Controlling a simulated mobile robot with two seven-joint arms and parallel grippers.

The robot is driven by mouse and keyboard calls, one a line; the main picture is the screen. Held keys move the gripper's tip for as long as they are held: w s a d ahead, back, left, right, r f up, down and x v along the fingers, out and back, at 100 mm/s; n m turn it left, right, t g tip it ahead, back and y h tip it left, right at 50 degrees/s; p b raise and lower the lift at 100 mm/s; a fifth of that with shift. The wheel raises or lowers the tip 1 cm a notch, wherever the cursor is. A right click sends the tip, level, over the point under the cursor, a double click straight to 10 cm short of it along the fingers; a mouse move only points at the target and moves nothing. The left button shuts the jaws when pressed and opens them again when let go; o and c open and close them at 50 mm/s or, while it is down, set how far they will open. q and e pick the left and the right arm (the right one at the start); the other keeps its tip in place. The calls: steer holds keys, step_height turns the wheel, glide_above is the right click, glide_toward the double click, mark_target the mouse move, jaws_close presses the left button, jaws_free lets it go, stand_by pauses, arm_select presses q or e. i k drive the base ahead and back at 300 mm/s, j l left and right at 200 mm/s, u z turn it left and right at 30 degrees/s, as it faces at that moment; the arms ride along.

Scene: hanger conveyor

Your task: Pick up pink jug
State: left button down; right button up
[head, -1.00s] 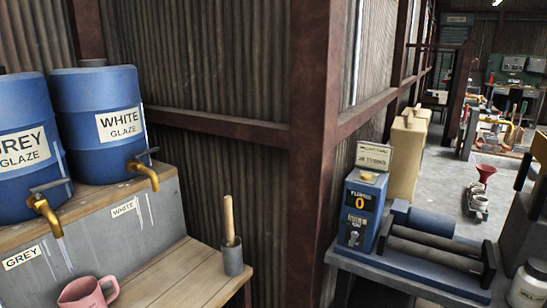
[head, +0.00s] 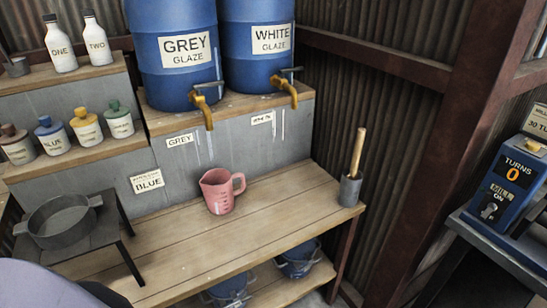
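The pink jug (head: 219,191) stands upright on the wooden bench (head: 270,213), near the grey back step and below the grey glaze tap. Its handle points right and its spout points left. It appears to have measuring marks on its front. Neither of my grippers shows in the head view, and nothing is seen touching the jug.
Blue grey-glaze (head: 173,47) and white-glaze (head: 256,43) drums with brass taps stand above the jug. A grey pan (head: 62,222) sits on a dark stand at left. A grey cup with a wooden stick (head: 350,189) stands at the bench's right end. Bare planks surround the jug's front.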

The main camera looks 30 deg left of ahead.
mark_target(227, 189)
steer(key=u, duration=1.3)
